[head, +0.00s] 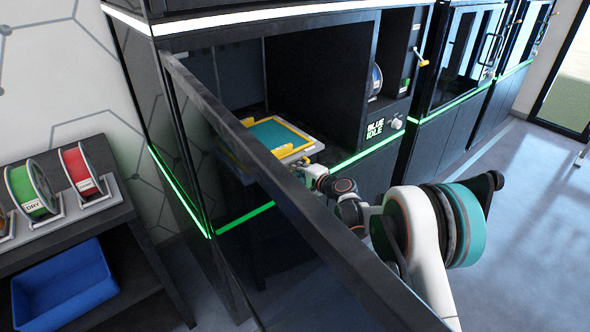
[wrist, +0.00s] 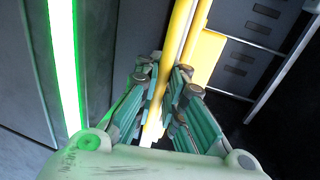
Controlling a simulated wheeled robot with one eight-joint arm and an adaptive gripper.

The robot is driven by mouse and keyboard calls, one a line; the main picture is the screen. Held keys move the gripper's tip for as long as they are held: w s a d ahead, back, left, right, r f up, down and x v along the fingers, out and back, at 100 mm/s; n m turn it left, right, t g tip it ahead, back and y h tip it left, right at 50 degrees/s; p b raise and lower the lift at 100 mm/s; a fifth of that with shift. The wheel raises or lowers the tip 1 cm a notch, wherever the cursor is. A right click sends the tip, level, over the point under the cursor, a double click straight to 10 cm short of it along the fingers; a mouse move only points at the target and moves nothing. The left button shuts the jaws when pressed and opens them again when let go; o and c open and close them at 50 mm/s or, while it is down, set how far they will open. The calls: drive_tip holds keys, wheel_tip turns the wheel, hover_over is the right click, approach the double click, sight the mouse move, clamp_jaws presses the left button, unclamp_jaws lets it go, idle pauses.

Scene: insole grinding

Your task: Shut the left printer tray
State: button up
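The left printer (head: 318,55) stands open, with a dark chamber and a "BLUE IDLE" panel. Its tray (head: 296,153) has a pale rim, a teal plate (head: 275,134) and yellow clips, and sits at the front of the chamber, reaching toward the opening. My gripper (head: 303,168) is at the tray's front right edge, partly hidden by the door edge. In the wrist view, a yellow bar (wrist: 181,40), seemingly the tray's handle, runs between my gripper's teal fingers (wrist: 167,82). The fingers look closed on it; the exact contact is hard to see.
The printer's open door (head: 285,195) cuts diagonally between the camera and the tray, with my arm on its right. A dark shelf (head: 70,235) at left holds spools and a blue bin (head: 65,285). More printers (head: 465,60) stand at right. The floor (head: 520,190) at right is clear.

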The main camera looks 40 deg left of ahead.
drive_tip(key=o, duration=0.4)
drive_tip(key=shift+o, duration=0.2)
drive_tip(key=v, duration=1.2)
